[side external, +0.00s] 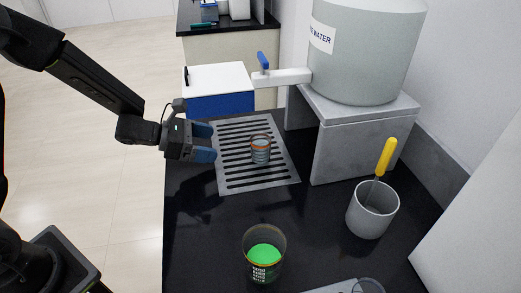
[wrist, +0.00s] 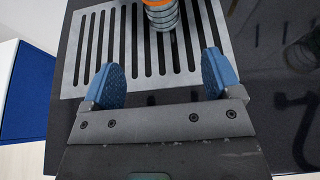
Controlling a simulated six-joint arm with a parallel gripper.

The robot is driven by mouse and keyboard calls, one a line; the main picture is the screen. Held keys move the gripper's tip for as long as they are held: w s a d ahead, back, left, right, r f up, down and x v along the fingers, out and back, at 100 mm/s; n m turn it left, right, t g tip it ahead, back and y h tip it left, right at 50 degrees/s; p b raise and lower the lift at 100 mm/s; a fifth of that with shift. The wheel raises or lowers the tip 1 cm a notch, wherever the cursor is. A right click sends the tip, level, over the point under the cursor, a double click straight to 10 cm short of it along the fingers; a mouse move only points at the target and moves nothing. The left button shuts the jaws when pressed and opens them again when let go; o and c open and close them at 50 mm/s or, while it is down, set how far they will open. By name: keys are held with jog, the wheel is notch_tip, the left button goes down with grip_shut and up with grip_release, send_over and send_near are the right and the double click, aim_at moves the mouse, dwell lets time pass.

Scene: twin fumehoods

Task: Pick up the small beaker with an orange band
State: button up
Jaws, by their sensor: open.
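The small beaker with an orange band (side external: 261,149) stands upright on the slotted drain grate (side external: 278,178), under the tap of the water tank. My gripper (side external: 210,143) is open and empty, to the left of the beaker in the side external view, with its fingers pointing toward it. In the wrist view the beaker (wrist: 162,14) shows at the top edge, cut off by the frame. It lies ahead of my gripper (wrist: 160,80), beyond the fingertips and roughly midway between them. The fingers do not touch it.
The water tank (side external: 368,55) with its blue-handled tap (side external: 280,76) stands on a grey block (side external: 360,143) behind. A beaker of green liquid (side external: 264,256), a grey cup (side external: 371,220) with a yellow-handled tool, and a blue-and-white box (side external: 219,88) stand around. The black counter's left front is clear.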

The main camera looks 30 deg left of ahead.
aim_at(258, 150)
jog(key=x, duration=0.8)
jog(key=shift+w+d, duration=0.1)
jog(key=shift+d, duration=0.1)
jog(key=shift+x, duration=2.6)
jog(key=shift+d+r, duration=0.15)
jog(key=shift+r, duration=0.05)
jog(key=shift+c, duration=0.4)
jog(key=c, duration=1.1)
jog(key=shift+o, duration=0.2)
jog(key=shift+r, duration=0.1)
